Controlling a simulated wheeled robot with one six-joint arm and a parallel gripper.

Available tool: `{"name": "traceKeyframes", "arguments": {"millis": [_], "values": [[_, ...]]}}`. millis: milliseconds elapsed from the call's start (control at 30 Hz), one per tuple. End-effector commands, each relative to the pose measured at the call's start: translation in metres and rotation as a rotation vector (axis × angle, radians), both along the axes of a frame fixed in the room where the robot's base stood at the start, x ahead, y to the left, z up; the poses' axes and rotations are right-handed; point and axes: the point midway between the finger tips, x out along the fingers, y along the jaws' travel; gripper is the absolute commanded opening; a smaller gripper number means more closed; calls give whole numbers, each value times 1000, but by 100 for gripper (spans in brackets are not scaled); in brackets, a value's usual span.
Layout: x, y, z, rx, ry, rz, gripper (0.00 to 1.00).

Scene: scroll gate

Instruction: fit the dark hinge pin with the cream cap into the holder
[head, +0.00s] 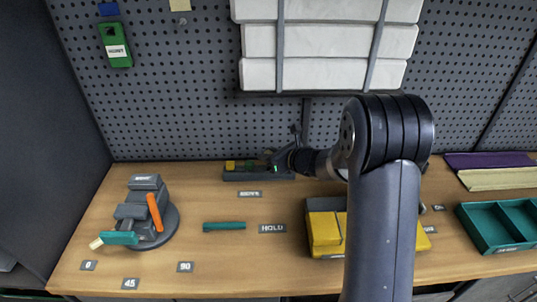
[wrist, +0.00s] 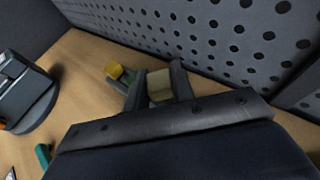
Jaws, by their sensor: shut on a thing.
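The cream cap of the hinge pin (wrist: 160,86) shows between the two fingers of my gripper (wrist: 155,86) in the wrist view. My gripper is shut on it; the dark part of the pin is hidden. In the head view my gripper (head: 279,161) is at the right part of a low dark tray (head: 258,177) at the back of the bench. I cannot tell whether the pin still touches the tray. A grey fixture (head: 146,200) on a round dark base, with an orange lever, stands at the left. I cannot tell for sure whether it is the holder.
A yellow piece (wrist: 115,71) sits in the tray beside my gripper. A teal bar (head: 224,226) lies mid-bench by a label. A yellow box (head: 325,228) stands right of it, partly behind my arm. A teal bin (head: 497,225) is far right. The pegboard rises close behind the tray.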

Motion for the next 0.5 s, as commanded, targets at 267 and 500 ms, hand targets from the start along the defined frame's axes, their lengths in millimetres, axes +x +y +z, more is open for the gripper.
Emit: {"name": "traceKeyframes", "arguments": {"millis": [267,500], "values": [[0,0,-6,1,-1,0,0],[0,0,-10,1,-1,0,0]]}}
